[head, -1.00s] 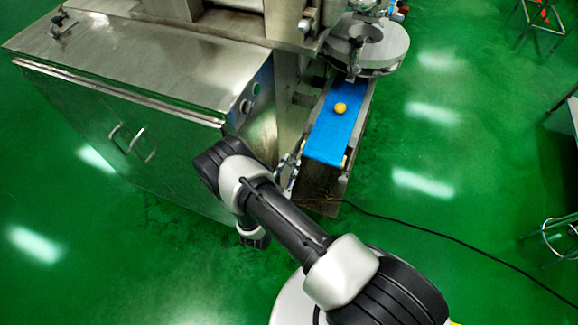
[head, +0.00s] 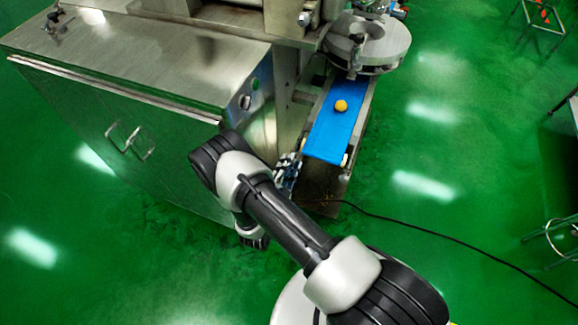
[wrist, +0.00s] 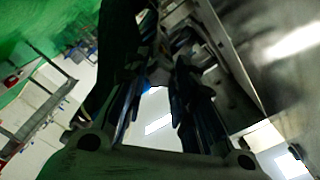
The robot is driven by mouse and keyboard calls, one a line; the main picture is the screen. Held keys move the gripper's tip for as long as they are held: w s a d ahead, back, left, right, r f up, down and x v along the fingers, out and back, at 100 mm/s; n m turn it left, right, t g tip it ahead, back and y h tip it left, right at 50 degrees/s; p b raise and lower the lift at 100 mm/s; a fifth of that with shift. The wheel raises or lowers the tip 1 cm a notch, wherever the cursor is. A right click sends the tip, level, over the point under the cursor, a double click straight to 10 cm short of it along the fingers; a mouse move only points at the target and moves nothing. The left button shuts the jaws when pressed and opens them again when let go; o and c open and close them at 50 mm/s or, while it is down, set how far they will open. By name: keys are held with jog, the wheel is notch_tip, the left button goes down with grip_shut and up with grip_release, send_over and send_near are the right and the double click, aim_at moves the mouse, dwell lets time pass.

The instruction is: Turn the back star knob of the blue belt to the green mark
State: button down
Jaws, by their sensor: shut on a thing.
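The blue belt (head: 327,138) runs along a narrow conveyor beside the machine in the head view. My gripper (head: 288,168) is at the near left side of the belt's frame, low between the cabinet and the conveyor. In the wrist view my gripper (wrist: 160,72) has its two fingers closed in on a small dark part between the tips. This fits the back star knob, but its shape is too dark to make out. In the head view the knob is hidden by my gripper. I cannot make out the green mark in either view.
A yellow ball (head: 341,106) lies on the belt. A steel cabinet (head: 170,150) stands close on the left of my gripper, and a round steel disc (head: 372,42) is above the belt's far end. A black cable (head: 430,236) crosses the green floor.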

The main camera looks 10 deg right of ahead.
jog(key=m+b, duration=0.2)
jog(key=m, duration=2.4)
jog(key=shift+f+b, duration=0.1)
jog(key=shift+b, duration=0.25)
jog(key=shift+m, duration=0.4)
jog(key=c, duration=1.3)
grip_release()
jog(key=shift+c, duration=0.2)
jog(key=v, duration=1.2)
